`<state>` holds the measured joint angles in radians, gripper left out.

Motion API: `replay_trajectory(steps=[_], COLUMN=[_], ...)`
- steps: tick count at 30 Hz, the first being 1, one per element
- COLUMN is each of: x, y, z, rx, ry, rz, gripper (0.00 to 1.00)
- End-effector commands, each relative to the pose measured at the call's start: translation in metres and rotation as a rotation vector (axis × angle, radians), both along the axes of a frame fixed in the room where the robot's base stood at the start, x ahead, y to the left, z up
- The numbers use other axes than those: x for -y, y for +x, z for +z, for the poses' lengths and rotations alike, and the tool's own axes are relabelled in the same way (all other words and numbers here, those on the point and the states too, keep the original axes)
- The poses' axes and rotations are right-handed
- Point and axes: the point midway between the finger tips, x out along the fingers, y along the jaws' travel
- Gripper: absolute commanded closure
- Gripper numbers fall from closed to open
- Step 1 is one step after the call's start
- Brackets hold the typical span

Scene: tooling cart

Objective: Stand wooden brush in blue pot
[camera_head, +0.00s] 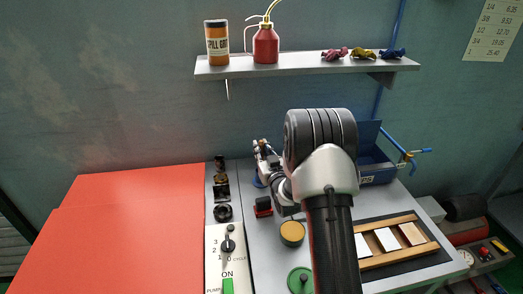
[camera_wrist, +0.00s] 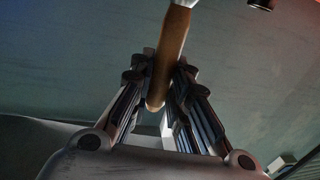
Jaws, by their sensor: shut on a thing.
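My gripper (camera_wrist: 160,78) is shut on a brown wooden handle, the wooden brush (camera_wrist: 173,42), in the wrist view. The handle's rounded end is between the fingers, and a pale metal part shows at the top edge. The brush's bristles are out of view. In the head view my gripper (camera_head: 263,150) is left of my black arm, above the back of the cart. A small round blue thing, seemingly the blue pot (camera_head: 257,182), shows just below the gripper and is partly hidden. I cannot tell the gap between brush and pot.
A blue bin (camera_head: 375,172) stands at the back right. A wooden rack with white blocks (camera_head: 393,238) lies front right. A yellow-topped round thing (camera_head: 292,233), a red-and-black item (camera_head: 263,207) and a green round thing (camera_head: 299,280) sit nearby. A shelf (camera_head: 300,68) hangs above.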

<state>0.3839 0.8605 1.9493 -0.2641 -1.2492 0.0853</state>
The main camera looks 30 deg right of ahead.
Motion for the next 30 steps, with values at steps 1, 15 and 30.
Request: replay_trajectory(steps=[1,15,30], x=[0.0,0.0,-0.005], y=[0.0,0.0,-0.045], z=[0.0,0.0,-0.001], rx=[0.001,0.0,-0.004], ry=[0.0,0.0,0.002], rz=[0.0,0.0,-0.001], gripper=[1.0,0.6,0.6])
